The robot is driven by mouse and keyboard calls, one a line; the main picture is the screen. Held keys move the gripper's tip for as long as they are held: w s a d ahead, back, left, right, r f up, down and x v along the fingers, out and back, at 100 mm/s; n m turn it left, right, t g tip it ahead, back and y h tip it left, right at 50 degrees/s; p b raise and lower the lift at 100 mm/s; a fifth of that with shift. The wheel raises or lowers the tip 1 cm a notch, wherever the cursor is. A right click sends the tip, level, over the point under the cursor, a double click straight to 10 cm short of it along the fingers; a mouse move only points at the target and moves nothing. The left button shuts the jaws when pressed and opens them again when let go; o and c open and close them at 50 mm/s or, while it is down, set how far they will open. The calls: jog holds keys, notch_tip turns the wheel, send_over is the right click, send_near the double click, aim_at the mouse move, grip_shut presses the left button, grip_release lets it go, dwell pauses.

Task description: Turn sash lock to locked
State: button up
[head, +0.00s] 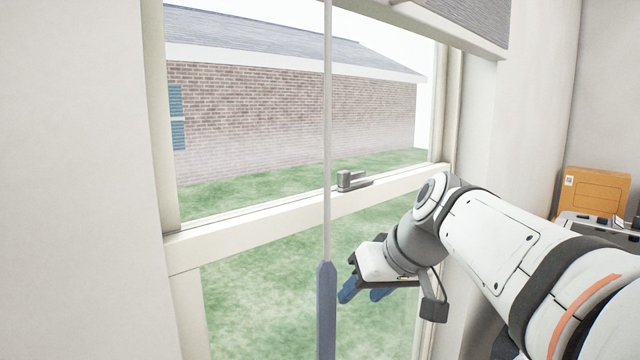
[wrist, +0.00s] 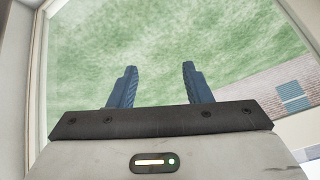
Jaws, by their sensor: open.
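The sash lock (head: 350,181) is a small grey metal latch on top of the white meeting rail (head: 270,221) in the head view. Its lever points to the right along the rail. My gripper (head: 362,292) is below and slightly right of the lock, in front of the lower pane. Its two blue fingers are apart with nothing between them. In the wrist view my gripper (wrist: 158,80) is also open and empty, with grass behind the glass beyond it. The lock does not show in the wrist view.
A thin wand with a blue-grey handle (head: 326,310) hangs in front of the window, just left of my gripper. A grey blind (head: 465,18) is at the top right. A cardboard box (head: 595,192) stands at the far right. The wall at left is bare.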

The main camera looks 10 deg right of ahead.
jog(key=w+d+r+n+t+y+b, duration=0.1)
jog(key=w+d+r+n+t+y, duration=0.15)
jog(key=w+r, duration=0.55)
jog(key=n+t+y, duration=0.2)
jog(key=n, duration=0.1)
send_near(347, 174)
jog(key=w+a, duration=0.1)
jog(key=w, duration=0.1)
jog(key=shift+m+h, duration=0.25)
jog(key=x, duration=0.7)
jog(key=shift+s+a+f+p, duration=0.2)
jog(key=shift+a+f+p, duration=0.05)
jog(key=shift+f+p, duration=0.1)
jog(key=shift+c, duration=0.3)
grip_shut()
